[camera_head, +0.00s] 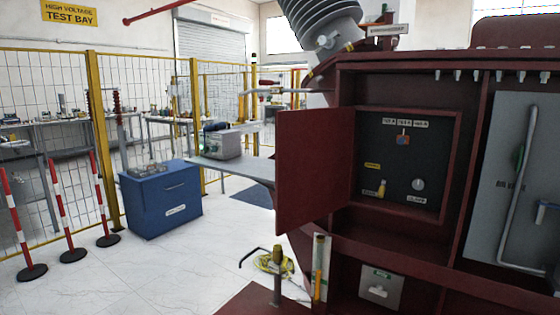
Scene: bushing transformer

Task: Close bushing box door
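The bushing box door (312,168) is a dark red panel that stands open, hinged along the left side of the box and swung out towards the left. The open bushing box (402,165) is set in the dark red transformer. Its dark inner panel carries labels, a small orange-brown part (403,137), a yellow fitting (381,188) and a round pale knob (418,184). Neither of my grippers shows in the head view.
A blue cabinet (160,205) and red-and-white posts (62,212) stand at the left before a yellow-framed mesh fence (197,120). A small table (255,168) is behind the door. A hooked rod and yellow item (272,262) are below it. White floor (180,265) is clear in front.

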